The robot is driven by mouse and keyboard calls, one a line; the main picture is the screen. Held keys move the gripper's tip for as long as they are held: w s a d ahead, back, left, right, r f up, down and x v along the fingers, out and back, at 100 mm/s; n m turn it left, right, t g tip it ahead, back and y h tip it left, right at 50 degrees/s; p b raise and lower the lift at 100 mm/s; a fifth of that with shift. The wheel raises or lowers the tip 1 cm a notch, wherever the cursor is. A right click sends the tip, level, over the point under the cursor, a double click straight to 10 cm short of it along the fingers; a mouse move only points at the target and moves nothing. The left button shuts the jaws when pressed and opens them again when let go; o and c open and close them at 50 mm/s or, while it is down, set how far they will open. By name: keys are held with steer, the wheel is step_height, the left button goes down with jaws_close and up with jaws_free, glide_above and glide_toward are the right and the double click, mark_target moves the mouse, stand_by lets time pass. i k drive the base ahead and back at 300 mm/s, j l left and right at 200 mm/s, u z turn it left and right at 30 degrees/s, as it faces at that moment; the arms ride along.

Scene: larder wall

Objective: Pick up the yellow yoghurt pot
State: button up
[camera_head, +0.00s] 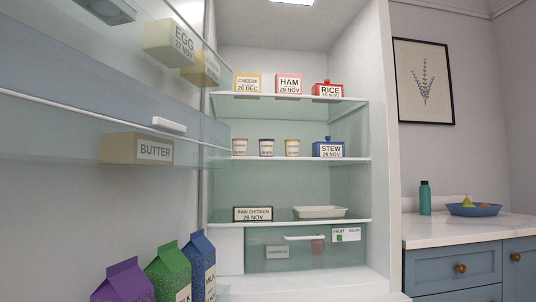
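Three small pots stand in a row on the middle shelf of the open fridge, each with a pale label. The right pot (292,147) shows yellow and looks like the yellow yoghurt pot. The middle pot (266,147) has a dark, purplish band, and the left pot (240,147) looks orange-brown. The label text is too small to read. My gripper is not in view.
A blue stew container (328,148) stands right of the pots. Cheese (247,83), ham (289,84) and rice (328,89) are above. Raw chicken (253,214) and a white tray (320,212) are below. The open door (60,125) with cartons fills the left side.

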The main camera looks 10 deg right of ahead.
mark_target(293, 146)
steer(key=i+l, duration=0.25)
steer(key=i+l+u, duration=0.1)
steer(key=i+l, duration=0.15)
steer(key=l, duration=0.2)
steer(key=i+l, duration=0.2)
steer(key=l, duration=0.15)
steer(key=i+l, duration=0.25)
steer(key=l+u, duration=0.05)
steer(key=l, duration=0.05)
